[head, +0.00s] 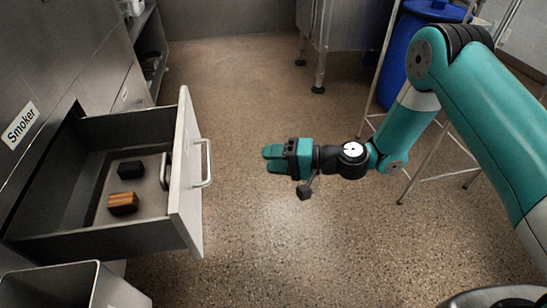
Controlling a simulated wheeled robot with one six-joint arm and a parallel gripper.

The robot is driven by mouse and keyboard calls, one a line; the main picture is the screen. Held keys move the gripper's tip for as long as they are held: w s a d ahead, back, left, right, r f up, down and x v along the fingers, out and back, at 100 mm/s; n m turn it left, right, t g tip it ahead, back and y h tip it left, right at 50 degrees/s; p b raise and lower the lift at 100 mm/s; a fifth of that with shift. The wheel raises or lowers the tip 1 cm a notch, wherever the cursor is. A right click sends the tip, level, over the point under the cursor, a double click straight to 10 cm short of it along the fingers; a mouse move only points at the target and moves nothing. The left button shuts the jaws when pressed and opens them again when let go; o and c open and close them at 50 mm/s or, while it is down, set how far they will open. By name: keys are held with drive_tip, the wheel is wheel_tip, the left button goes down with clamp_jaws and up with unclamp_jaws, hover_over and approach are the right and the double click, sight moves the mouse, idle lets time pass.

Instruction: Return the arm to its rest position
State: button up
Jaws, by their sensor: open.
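My arm reaches in from the right of the head view, teal with dark joints. My gripper (271,159) is at its left end, above the floor and to the right of the open drawer. Its teal fingers point left toward the drawer front, apart from it, with a small gap between them. I see nothing held in it.
A grey bin (75,285) stands below. A blue barrel (405,50) and metal rack are behind my arm. Floor is clear mid-view.

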drive_tip(key=shift+r, duration=0.1)
drive_tip(key=s+d+r+n+g+h, duration=0.2)
drive_tip(key=s+d+r+n+h, duration=0.15)
drive_tip(key=s+r, duration=0.5)
drive_tip(key=s+d+r+n+g+h, duration=0.2)
drive_tip(key=s+d+r+n+h, duration=0.25)
drive_tip(key=r, duration=0.65)
drive_tip(key=s+d+r+t+h, duration=0.1)
drive_tip(key=s+d+r+h, duration=0.2)
drive_tip(key=s+d, duration=0.55)
wheel_tip(320, 180, up, 36)
drive_tip(key=s+a+p, duration=0.1)
drive_tip(key=s+p, duration=0.1)
drive_tip(key=p, duration=3.4)
drive_tip(key=shift+a, duration=0.2)
